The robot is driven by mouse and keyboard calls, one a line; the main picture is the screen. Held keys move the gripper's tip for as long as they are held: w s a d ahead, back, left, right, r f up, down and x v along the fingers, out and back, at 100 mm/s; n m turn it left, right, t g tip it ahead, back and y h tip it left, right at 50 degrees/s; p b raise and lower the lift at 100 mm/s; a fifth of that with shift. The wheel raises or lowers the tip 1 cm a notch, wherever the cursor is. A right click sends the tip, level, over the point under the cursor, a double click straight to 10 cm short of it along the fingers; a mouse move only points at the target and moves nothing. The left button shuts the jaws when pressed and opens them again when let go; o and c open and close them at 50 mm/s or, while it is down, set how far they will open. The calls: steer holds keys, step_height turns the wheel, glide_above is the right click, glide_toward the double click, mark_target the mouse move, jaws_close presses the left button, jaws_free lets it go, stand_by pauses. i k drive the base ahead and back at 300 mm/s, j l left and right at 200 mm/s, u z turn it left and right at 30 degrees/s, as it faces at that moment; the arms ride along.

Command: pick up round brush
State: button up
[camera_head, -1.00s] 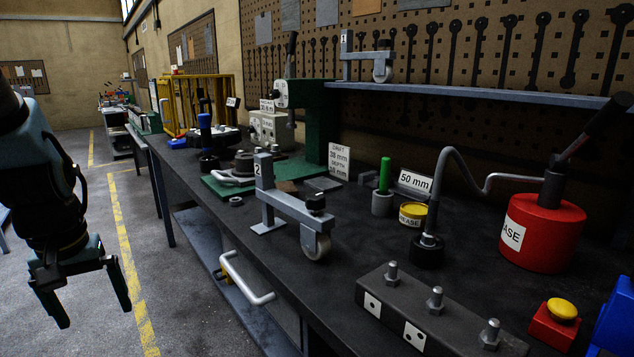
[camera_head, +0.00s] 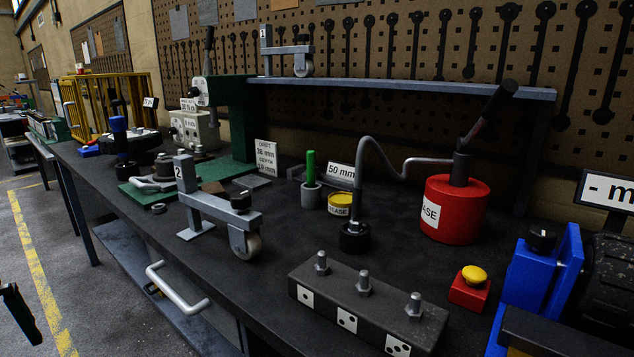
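No thing is clearly marked as the round brush. The likeliest match is an upright green handle (camera_head: 311,168) with a grey round cylinder (camera_head: 311,196) at its foot, standing on the bench. I cannot tell whether the cylinder is the brush head or a holder; no bristles can be made out. Only a dark piece of my gripper (camera_head: 20,316) shows at the lower left edge, over the floor, well apart from the bench-top things. Its other finger and its opening are out of view.
A yellow grease tin (camera_head: 340,204), a "50 mm" sign (camera_head: 341,174) and a hose with a black end (camera_head: 355,238) stand close to the green handle. A red grease pot (camera_head: 455,210), a trolley jack part (camera_head: 220,212) and a bolted block (camera_head: 365,305) surround that area.

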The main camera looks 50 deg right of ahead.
mark_target(311, 155)
steer(key=z, duration=1.45)
steer(key=i+j+z, duration=0.1)
steer(key=j, duration=0.25)
steer(key=i+j+z, duration=0.15)
steer(key=j, duration=0.2)
